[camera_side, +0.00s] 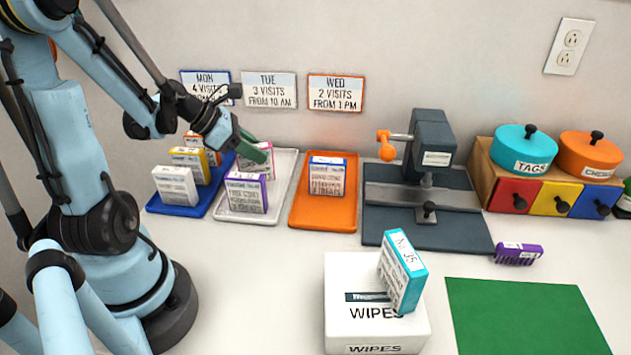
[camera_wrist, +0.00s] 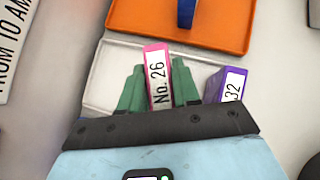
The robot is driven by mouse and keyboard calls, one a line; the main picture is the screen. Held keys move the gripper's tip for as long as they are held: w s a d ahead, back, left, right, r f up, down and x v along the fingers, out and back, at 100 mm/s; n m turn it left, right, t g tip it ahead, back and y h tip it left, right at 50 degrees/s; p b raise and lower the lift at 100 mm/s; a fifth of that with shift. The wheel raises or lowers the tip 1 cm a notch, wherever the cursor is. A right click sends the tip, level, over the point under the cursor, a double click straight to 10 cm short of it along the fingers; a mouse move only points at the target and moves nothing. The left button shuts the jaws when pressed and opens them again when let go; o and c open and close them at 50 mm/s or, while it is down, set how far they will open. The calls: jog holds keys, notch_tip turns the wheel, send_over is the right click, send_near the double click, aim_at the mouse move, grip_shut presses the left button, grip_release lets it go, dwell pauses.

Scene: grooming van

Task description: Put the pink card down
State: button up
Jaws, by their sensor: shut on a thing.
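The pink card (camera_side: 267,163), marked No. 26, is upright over the back part of the white tray (camera_side: 286,183). My gripper (camera_side: 255,148) is shut on it from above. In the wrist view, the green fingers lie on either side of the pink card (camera_wrist: 157,70). I cannot tell whether its lower edge touches the tray. A purple card (camera_side: 245,193) stands in the front of the same tray, and its label ending in 32 shows in the wrist view (camera_wrist: 228,86).
Left, a blue tray (camera_side: 184,210) holds several cards. Right, an orange tray (camera_side: 322,221) holds a blue card (camera_side: 327,177). A dark press (camera_side: 430,150) stands beyond it. The green mat (camera_side: 525,315) is bare.

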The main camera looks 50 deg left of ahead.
jog(key=shift+f, duration=0.95)
jog(key=o, duration=1.1)
jog(key=shift+f, duration=0.1)
jog(key=shift+c, duration=0.2)
jog(key=v, duration=0.7)
jog(key=shift+r, duration=0.35)
jog(key=shift+s, duration=0.15)
